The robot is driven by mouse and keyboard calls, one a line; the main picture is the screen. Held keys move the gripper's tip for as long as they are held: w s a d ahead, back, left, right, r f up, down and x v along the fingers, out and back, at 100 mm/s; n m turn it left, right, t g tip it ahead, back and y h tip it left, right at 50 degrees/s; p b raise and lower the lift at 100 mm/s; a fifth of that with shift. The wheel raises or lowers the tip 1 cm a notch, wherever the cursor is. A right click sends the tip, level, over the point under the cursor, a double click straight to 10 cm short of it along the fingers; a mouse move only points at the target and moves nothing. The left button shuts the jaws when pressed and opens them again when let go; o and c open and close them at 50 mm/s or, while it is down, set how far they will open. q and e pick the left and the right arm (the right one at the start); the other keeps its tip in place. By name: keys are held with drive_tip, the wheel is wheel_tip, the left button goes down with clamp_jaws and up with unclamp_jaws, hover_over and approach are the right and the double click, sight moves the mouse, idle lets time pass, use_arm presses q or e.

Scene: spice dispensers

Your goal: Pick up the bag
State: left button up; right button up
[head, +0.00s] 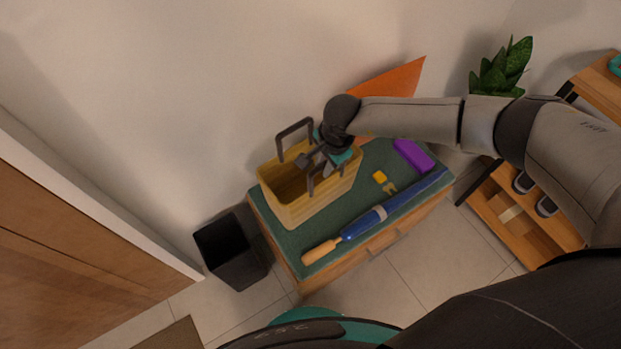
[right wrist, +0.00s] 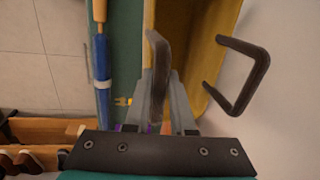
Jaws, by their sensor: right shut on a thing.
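The bag (head: 325,198) is a yellow, open-topped tote with two stiff dark handles. It stands upright on the green top of a low cabinet (head: 393,212). My right gripper (head: 318,164) reaches in from the right and is shut on the bag's nearer handle. In the right wrist view the fingers (right wrist: 172,98) close around this brown handle, while the other handle (right wrist: 243,75) stands free on the right. The yellow bag wall (right wrist: 182,45) shows beyond the fingers. My left gripper is not in view.
A blue umbrella (head: 378,214), a small yellow item (head: 380,177) and a purple box (head: 413,155) lie on the cabinet top. An orange panel (head: 385,84) leans behind. A black bin (head: 232,250) stands left of the cabinet, and a plant (head: 502,68) at the back right.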

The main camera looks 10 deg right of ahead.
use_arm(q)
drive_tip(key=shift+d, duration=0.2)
use_arm(e)
clamp_jaws()
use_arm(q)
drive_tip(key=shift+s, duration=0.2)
use_arm(e)
drive_tip(key=shift+r, duration=0.1)
drive_tip(key=shift+w+r, duration=0.1)
drive_tip(key=shift+r, duration=0.5)
use_arm(q)
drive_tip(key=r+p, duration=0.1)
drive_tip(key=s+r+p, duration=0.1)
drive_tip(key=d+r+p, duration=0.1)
drive_tip(key=p, duration=0.1)
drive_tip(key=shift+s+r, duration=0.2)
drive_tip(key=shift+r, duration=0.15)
use_arm(e)
wheel_tip(320, 180, up, 19)
drive_tip(key=shift+f, duration=0.15)
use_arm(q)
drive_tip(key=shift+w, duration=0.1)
